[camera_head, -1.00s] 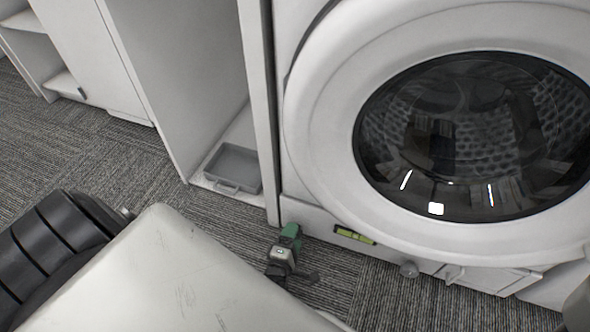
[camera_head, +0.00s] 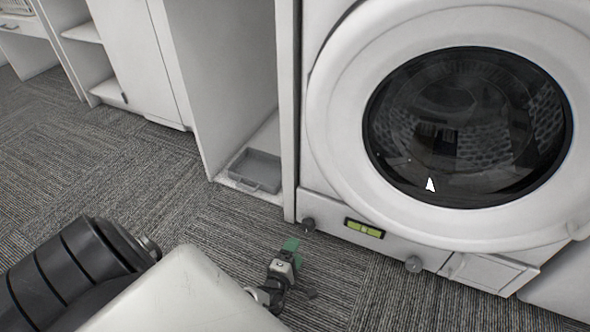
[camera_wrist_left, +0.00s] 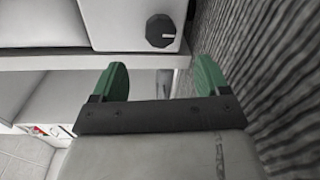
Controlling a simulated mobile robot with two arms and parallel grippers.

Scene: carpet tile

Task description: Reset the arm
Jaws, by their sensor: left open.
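My left gripper (camera_head: 290,246) shows low in the middle of the head view, above the carpet and in front of the washing machine's lower panel. In the left wrist view its two green fingers (camera_wrist_left: 160,80) stand apart with nothing between them. My left arm comes in from the lower left of the head view. My right gripper is in neither view.
A white washing machine (camera_head: 340,130) with a closed round glass door (camera_head: 465,125) stands at the right. Beside it an open cabinet holds a grey tray (camera_head: 254,172). A black knob (camera_wrist_left: 160,30) is close in the wrist view. Carpet (camera_head: 150,185) at left is clear.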

